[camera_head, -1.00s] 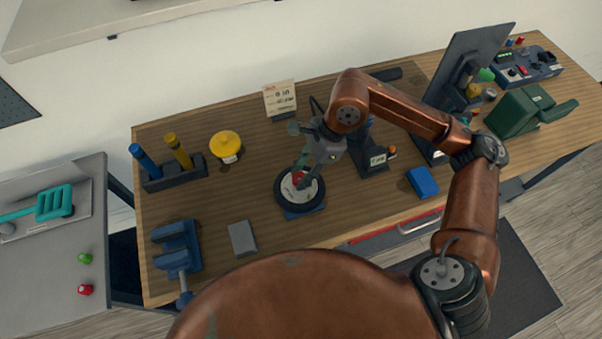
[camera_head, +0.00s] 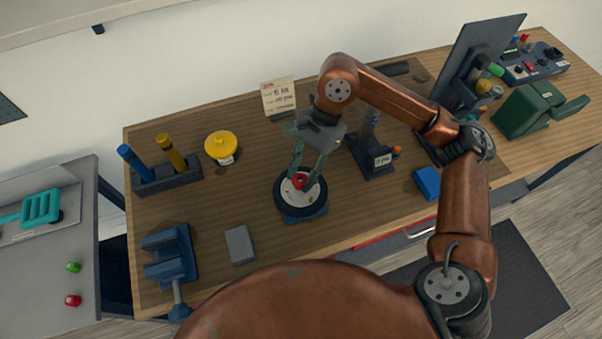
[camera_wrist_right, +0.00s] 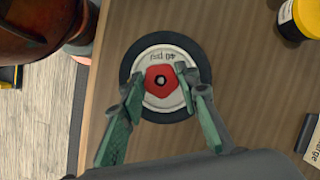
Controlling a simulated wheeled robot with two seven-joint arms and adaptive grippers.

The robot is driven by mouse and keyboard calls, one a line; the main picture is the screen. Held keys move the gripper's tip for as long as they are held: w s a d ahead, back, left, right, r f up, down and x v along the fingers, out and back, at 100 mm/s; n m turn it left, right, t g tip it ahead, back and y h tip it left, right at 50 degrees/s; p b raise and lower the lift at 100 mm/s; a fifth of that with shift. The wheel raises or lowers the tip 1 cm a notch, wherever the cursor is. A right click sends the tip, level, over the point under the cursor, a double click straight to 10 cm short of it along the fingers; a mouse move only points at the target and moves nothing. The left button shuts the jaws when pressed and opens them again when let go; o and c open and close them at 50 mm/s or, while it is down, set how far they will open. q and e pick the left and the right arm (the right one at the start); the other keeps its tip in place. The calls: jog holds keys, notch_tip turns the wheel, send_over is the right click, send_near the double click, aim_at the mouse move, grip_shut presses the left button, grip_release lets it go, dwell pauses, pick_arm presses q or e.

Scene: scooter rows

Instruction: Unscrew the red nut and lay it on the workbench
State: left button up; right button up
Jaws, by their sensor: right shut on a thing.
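The red nut (camera_wrist_right: 161,80) sits at the centre of a small black wheel (camera_wrist_right: 201,61) with a white hub. In the head view the red nut (camera_head: 299,181) and wheel (camera_head: 284,204) are near the middle of the workbench (camera_head: 345,225), on a blue base (camera_head: 304,217). My right gripper (camera_head: 306,176) reaches down from above. In the wrist view my right gripper (camera_wrist_right: 159,80) has one finger on each side of the nut, shut on it; the exact contact is hard to see. The nut is still in the hub. My left gripper is out of view.
A grey block (camera_head: 240,245) and a blue vise (camera_head: 170,255) stand left of the wheel. A yellow-lidded jar (camera_head: 221,146) is behind left. A dark stand (camera_head: 375,160) is close on the right, with a blue box (camera_head: 427,182) beyond. Bare wood lies around the wheel's left.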

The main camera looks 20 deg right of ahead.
jog(key=shift+s+a+f+n+g+h+b, duration=0.1)
jog(key=shift+n+g+h+b, duration=0.15)
jog(key=shift+n+b, duration=0.5)
jog(key=shift+s+d+f+n+g+h+b, duration=0.15)
jog(key=shift+n+g+b, duration=0.3)
jog(key=shift+n, duration=0.4)
jog(key=shift+s+a+f+n+g+h+b, duration=0.1)
jog(key=shift+a+n+g+h+b, duration=0.1)
jog(key=shift+n+b, duration=0.55)
jog(key=shift+c, duration=0.2)
jog(key=shift+s+r+n+h+b, duration=0.15)
jog(key=shift+n+h+b, duration=0.15)
jog(key=shift+n+b, duration=0.45)
jog(key=shift+r+n+h, duration=0.15)
jog(key=shift+n+h, duration=0.15)
jog(key=shift+n, duration=0.4)
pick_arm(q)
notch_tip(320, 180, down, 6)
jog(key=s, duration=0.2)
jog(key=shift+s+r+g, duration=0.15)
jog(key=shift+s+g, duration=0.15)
pick_arm(e)
jog(key=o, duration=1.2)
jog(key=shift+r, duration=0.1)
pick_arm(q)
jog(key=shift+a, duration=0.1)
pick_arm(e)
jog(key=shift+w, duration=0.2)
